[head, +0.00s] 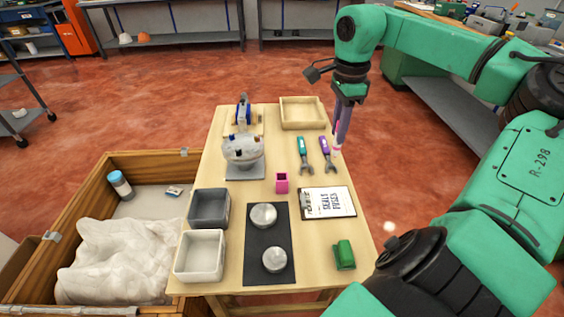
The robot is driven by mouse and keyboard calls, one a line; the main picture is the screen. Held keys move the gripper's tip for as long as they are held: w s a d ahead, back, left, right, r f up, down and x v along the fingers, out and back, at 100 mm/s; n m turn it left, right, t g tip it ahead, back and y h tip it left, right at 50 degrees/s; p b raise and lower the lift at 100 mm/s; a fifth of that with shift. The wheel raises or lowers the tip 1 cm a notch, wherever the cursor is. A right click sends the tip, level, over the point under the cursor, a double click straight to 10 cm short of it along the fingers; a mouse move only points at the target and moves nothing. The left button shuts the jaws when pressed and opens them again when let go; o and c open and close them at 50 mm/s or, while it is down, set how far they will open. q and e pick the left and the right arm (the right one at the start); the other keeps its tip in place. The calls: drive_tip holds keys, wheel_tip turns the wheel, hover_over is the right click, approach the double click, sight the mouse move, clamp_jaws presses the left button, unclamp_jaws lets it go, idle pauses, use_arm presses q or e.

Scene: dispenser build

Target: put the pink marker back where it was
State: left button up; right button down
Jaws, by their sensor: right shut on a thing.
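My right gripper (340,146) is pointing down over the right edge of the wooden table, to the right of the purple-handled tool. It is shut on a slim pink thing that looks like the pink marker (337,128); the fingers hide much of it. Its lower end shows near the fingertips, and I cannot tell whether it touches the table. A small pink square cup (281,183) stands upright near the table's middle, apart from the gripper. My left gripper is not in view.
Teal (303,154) and purple (326,154) handled tools, a clipboard (342,203), a wooden tray (317,112) and a green object (344,255) lie on the table (367,252). Grey (194,222) and white (181,270) bins, metal discs on a black mat (284,230) and a white-domed device (242,149) stand left.

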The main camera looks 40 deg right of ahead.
drive_tip(key=w+a+r+m+b, duration=0.2)
drive_tip(key=w+a+r+b, duration=0.1)
drive_tip(key=w+a+r, duration=0.5)
drive_tip(key=f, duration=0.7)
drive_tip(key=a+f+b, duration=0.1)
drive_tip(key=f, duration=0.6)
drive_tip(key=w+f+b, duration=0.1)
drive_tip(key=f, duration=0.6)
drive_tip(key=shift+w+a, duration=0.1)
drive_tip(key=shift+a, duration=0.05)
drive_tip(key=c, duration=0.7)
unclamp_jaws()
wheel_tip(320, 180, up, 12)
drive_tip(key=shift+r, duration=0.1)
